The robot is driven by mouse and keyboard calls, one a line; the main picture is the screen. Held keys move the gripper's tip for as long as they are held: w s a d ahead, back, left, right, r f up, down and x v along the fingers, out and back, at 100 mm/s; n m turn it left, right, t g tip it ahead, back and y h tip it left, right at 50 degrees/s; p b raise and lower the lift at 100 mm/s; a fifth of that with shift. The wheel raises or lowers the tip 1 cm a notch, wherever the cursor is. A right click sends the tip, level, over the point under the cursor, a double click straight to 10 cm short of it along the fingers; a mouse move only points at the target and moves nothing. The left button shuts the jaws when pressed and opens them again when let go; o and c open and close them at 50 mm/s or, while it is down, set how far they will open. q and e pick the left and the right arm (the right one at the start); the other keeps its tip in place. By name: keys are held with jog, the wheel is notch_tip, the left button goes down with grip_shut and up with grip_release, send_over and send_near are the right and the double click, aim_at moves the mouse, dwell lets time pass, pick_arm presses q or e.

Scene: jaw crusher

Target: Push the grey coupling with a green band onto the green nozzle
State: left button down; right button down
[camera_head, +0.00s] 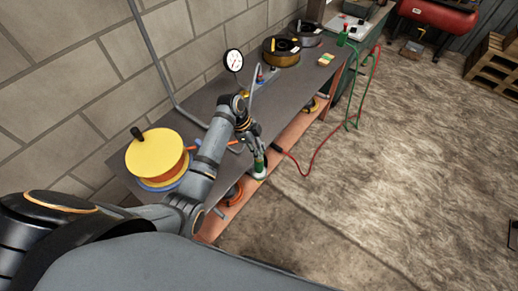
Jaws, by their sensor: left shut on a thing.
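My left gripper (257,154) points down over the bench's front edge and is shut on a small grey piece with a green band, the coupling (259,170). The coupling hangs just below the fingers, and the fingers partly hide it. A small green upright piece (341,37) stands at the far end of the bench; it is too small to tell whether it is the green nozzle. I cannot see the coupling touching any nozzle. My right gripper is not in view.
The dark bench (215,97) runs along the block wall. A yellow reel (156,158) stands at its near end, a round gauge (233,60) midway, and dark reels (281,50) farther back. A red hose (316,160) and a green hose (367,85) hang in front.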

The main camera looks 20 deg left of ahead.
pick_arm(q)
jog(key=shift+p, duration=0.35)
dwell(0.3)
jog(key=shift+f+b, duration=0.3)
jog(key=shift+f, duration=0.25)
dwell(0.4)
jog(key=c, duration=1)
grip_release()
jog(key=v, duration=1.2)
jog(key=shift+s, duration=0.1)
